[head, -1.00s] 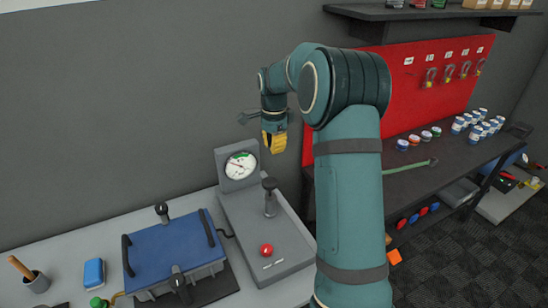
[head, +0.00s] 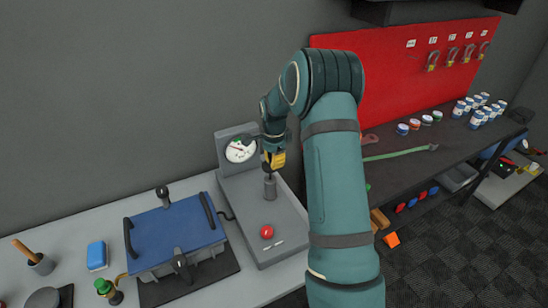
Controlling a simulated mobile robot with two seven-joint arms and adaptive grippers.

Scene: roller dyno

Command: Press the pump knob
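The grey pump unit (head: 254,215) stands on the pale bench, with a round white gauge (head: 240,150) on its upright back plate. A short dark post (head: 270,187) rises from its deck; the black pump knob on top is hidden behind my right gripper. My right gripper (head: 273,161), with yellow at its fingers, points down right at the top of the post. I cannot tell whether it touches the knob or whether its fingers are open or shut. A red round button (head: 267,232) sits at the front of the deck. My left gripper is not in view.
A blue-lidded box (head: 175,238) with black clamps stands left of the pump unit. A blue block (head: 96,256), a green-topped item (head: 104,287) and a cup (head: 40,263) with a wooden handle are farther left. A dark shelf (head: 400,165) with cans stands to the right.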

